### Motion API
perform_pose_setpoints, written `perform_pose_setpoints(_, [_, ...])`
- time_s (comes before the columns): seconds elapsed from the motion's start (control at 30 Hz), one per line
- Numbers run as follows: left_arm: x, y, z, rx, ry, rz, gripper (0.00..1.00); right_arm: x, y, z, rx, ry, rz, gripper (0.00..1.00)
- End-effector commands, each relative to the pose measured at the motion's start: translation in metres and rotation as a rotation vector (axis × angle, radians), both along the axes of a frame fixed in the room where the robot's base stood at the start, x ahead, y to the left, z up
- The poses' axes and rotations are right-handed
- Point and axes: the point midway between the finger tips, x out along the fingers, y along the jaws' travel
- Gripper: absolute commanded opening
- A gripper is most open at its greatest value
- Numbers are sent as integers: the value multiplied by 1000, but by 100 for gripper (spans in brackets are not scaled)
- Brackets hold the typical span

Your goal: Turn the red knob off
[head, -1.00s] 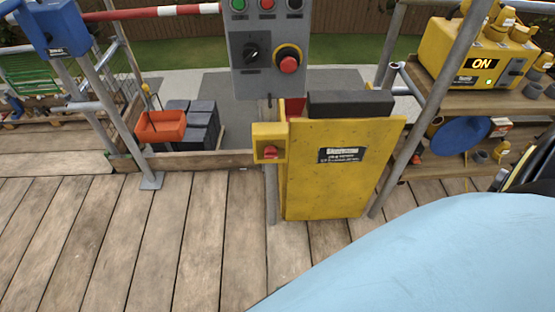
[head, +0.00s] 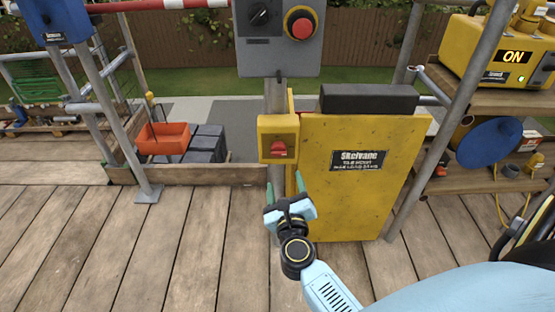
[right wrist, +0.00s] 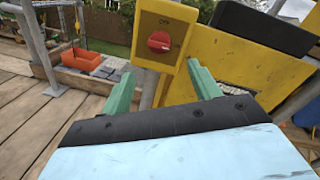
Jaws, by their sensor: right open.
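The red knob (head: 278,148) sits on a small yellow switch box (head: 291,125) fixed to a grey post, left of the yellow hoist panel. In the right wrist view the red knob (right wrist: 159,42) shows on the yellow box face, ahead of and between the fingers, its grip ridge about level. My right gripper (head: 284,188) is open and empty, below the box and apart from it. Its green fingers (right wrist: 163,88) also show in the right wrist view. My left gripper is not in view.
A grey control panel (head: 257,55) with a black dial and a red button (head: 302,29) hangs above. The yellow hoist panel (head: 360,200) is close on the right. A slanted scaffold pole (head: 440,130) stands further right. Open wooden deck (head: 150,250) lies to the left.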

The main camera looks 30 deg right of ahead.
Motion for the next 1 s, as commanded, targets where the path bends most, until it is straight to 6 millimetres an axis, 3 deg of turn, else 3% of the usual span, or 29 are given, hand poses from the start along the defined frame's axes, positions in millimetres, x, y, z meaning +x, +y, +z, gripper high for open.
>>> perform_pose_setpoints(0.3, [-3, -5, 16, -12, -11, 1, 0, 61, -30, 1, -5, -1, 0, 62])
perform_pose_setpoints(0.5, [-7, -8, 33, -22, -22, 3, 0, 91, -44, -1, -6, 1, 2, 62])
perform_pose_setpoints(0.7, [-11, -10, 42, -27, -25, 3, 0, 104, -51, 0, -4, 2, 2, 62])
perform_pose_setpoints(1.0, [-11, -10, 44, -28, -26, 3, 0, 105, -52, 0, -5, 3, 2, 62])
